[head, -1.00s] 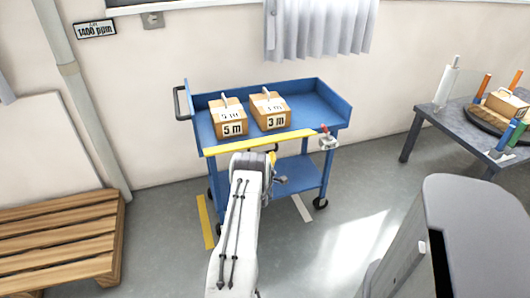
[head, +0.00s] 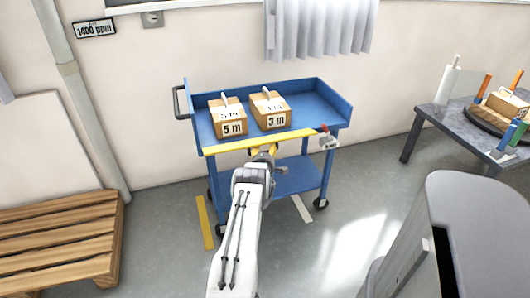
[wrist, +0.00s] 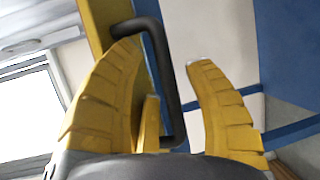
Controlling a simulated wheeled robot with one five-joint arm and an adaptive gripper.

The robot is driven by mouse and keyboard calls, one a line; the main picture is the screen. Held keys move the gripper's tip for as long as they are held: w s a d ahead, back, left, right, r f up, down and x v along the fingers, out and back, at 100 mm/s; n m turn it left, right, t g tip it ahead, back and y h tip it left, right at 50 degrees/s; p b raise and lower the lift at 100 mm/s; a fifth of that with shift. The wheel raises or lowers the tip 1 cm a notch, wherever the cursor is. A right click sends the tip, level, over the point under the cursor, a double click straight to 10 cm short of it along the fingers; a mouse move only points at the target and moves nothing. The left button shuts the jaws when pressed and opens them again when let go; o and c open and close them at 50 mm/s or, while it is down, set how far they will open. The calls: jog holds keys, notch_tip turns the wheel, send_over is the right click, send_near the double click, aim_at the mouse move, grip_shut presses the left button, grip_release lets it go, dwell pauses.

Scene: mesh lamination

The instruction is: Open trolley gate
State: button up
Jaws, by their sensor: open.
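The blue trolley (head: 322,97) stands against the wall with its yellow gate bar (head: 225,147) across the front edge of the top tray, raised and level. A grey latch with a red knob (head: 325,130) sits at the gate's right end. My gripper (head: 262,151) is at the middle of the gate, partly hidden by my own arm. In the wrist view my gripper (wrist: 168,65) has its yellow fingers apart. The dark gate handle (wrist: 174,90) runs between them, close to the left finger; I cannot tell whether they touch.
Two wooden boxes marked 5 m (head: 228,117) and 3 m (head: 271,111) stand in the tray. A wooden pallet (head: 60,240) lies left, a table (head: 437,117) stands right, and a grey cabinet (head: 480,210) is front right. Floor before the trolley is clear.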

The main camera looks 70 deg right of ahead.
dwell(0.3)
grip_shut()
dwell(0.3)
jog(key=shift+r, duration=0.1)
